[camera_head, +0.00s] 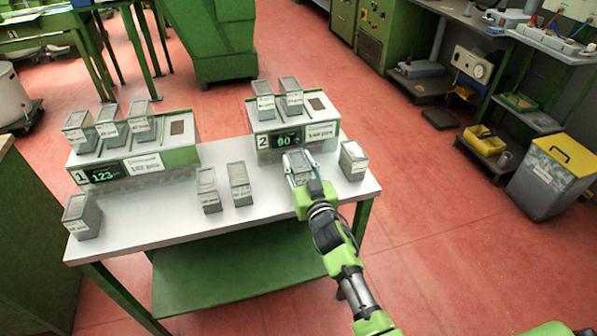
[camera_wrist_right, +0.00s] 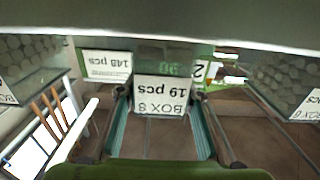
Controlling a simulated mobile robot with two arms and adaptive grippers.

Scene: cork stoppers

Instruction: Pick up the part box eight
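The box labelled BOX 8, 19 pcs, shows upside down in the middle of the right wrist view (camera_wrist_right: 160,95), with clear side walls. In the head view, a small grey box (camera_head: 298,160) that appears to be this one stands on the white table in front of scale 2. My right gripper (camera_head: 303,180) is right at this box and overlaps its near side. The fingertips are hard to make out, so I cannot tell whether they grip it. My left gripper is not in view.
Similar boxes stand to the left (camera_head: 240,184) and right (camera_head: 353,160) of it; the wrist view shows one labelled BOX 6 (camera_wrist_right: 308,105). Scale 2 (camera_head: 325,131) is close behind, and scale 1 (camera_head: 180,157) with boxes stands left. The table (camera_head: 150,215) is bare at its front middle.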

